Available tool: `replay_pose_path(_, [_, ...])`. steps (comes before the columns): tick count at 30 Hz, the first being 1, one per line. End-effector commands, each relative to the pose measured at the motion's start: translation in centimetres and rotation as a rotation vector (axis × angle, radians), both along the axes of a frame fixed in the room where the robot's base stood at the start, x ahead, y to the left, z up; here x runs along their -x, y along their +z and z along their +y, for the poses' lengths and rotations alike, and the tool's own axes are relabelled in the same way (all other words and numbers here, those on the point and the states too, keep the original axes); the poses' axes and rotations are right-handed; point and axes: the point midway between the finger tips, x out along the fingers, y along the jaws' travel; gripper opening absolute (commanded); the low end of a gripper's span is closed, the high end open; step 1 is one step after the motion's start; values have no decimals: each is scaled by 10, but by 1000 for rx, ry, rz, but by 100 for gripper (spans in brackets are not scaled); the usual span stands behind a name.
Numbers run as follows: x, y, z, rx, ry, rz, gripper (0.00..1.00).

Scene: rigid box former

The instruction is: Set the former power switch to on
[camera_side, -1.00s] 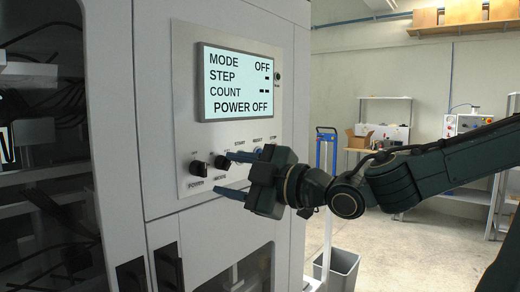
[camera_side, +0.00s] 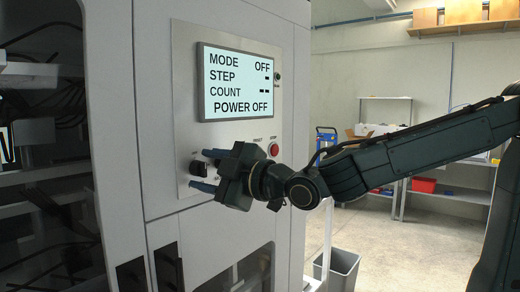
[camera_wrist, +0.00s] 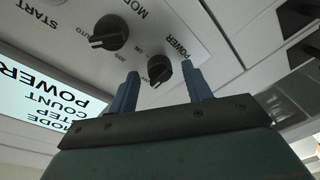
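The power switch is a black rotary knob (camera_side: 197,169) at the lower left of the control panel, partly hidden by my gripper's fingers in the side view. In the wrist view the power knob (camera_wrist: 159,70) shows beside the "POWER" and "ON" labels, between my two blue fingertips. My gripper (camera_side: 207,170) is open, with its fingers pointing at the panel around the knob's position. In the wrist view my gripper (camera_wrist: 162,85) has a finger on either side of the knob with gaps; contact is not visible. The display (camera_side: 238,84) reads "MODE OFF" and "POWER OFF".
The mode knob (camera_wrist: 109,33) sits beside the power knob, with a start button (camera_wrist: 50,2) beyond it. A red stop button (camera_side: 273,149) is right of my gripper on the panel. A grey bin (camera_side: 338,270) stands on the floor below.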

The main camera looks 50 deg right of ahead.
Motion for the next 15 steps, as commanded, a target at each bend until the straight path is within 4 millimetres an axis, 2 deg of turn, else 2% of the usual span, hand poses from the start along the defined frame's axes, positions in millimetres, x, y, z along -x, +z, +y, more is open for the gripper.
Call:
replay_pose_path(1, [0,0,0,0,0,0,42])
replay_pose_path(6, [0,0,0,0,-1,-1,8])
replay_pose_path(15, [0,1,0,-16,-1,-1,6])
